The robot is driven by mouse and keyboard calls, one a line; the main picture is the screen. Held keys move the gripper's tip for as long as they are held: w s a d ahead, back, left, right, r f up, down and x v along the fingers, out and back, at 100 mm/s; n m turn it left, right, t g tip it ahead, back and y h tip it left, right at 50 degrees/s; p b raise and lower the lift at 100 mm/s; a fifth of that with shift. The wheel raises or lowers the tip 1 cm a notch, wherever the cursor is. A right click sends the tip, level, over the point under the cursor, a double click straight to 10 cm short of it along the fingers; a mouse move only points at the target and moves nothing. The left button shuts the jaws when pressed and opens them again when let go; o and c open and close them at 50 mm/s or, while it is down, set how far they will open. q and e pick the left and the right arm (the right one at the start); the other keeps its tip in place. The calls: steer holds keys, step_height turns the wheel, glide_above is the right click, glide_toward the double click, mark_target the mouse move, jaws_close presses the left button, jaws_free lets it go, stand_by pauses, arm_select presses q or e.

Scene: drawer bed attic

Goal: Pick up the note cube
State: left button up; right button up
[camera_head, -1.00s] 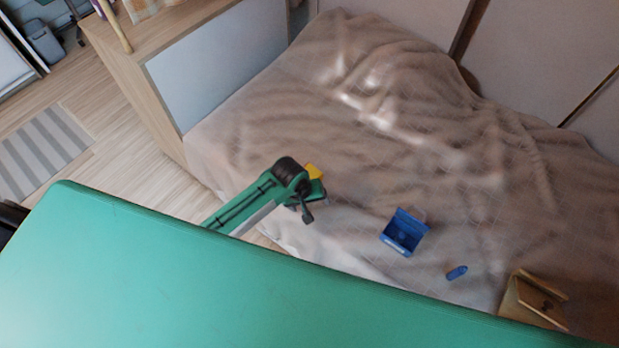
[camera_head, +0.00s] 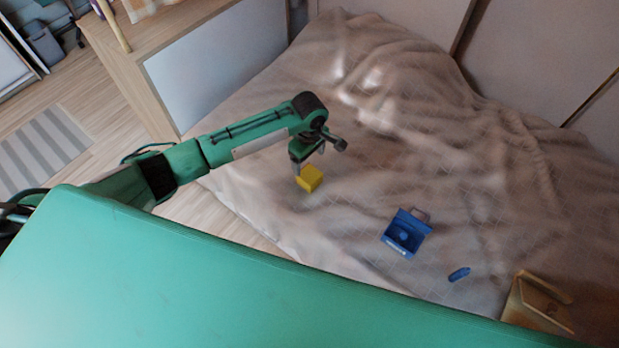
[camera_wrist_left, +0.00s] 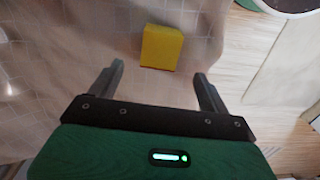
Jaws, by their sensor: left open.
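The note cube (camera_head: 310,178) is a yellow block lying on the bed's beige cover. In the left wrist view the yellow note cube (camera_wrist_left: 161,47) sits just beyond the fingertips, between their lines and apart from both. My left gripper (camera_head: 299,168) is above and beside the cube in the head view, and its fingers partly overlap the cube's edge there. In the left wrist view the left gripper (camera_wrist_left: 159,72) is open with nothing between its fingers. My right gripper is not in view.
On the bed (camera_head: 370,150) a blue open box (camera_head: 405,234) lies right of the cube, with a small blue object (camera_head: 459,274) and a wooden box (camera_head: 537,304) farther right. The bed's near edge drops to the wooden floor (camera_head: 232,210). Cover around the cube is clear.

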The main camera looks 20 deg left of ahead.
mark_target(309, 174)
arm_select(q)
step_height(309, 174, down, 3)
steer(key=shift+r, duration=0.1)
steer(key=shift+f, duration=0.55)
step_height(309, 174, down, 5)
steer(key=shift+s+d+r, duration=0.1)
steer(key=shift+c, duration=0.7)
steer(key=c, duration=1)
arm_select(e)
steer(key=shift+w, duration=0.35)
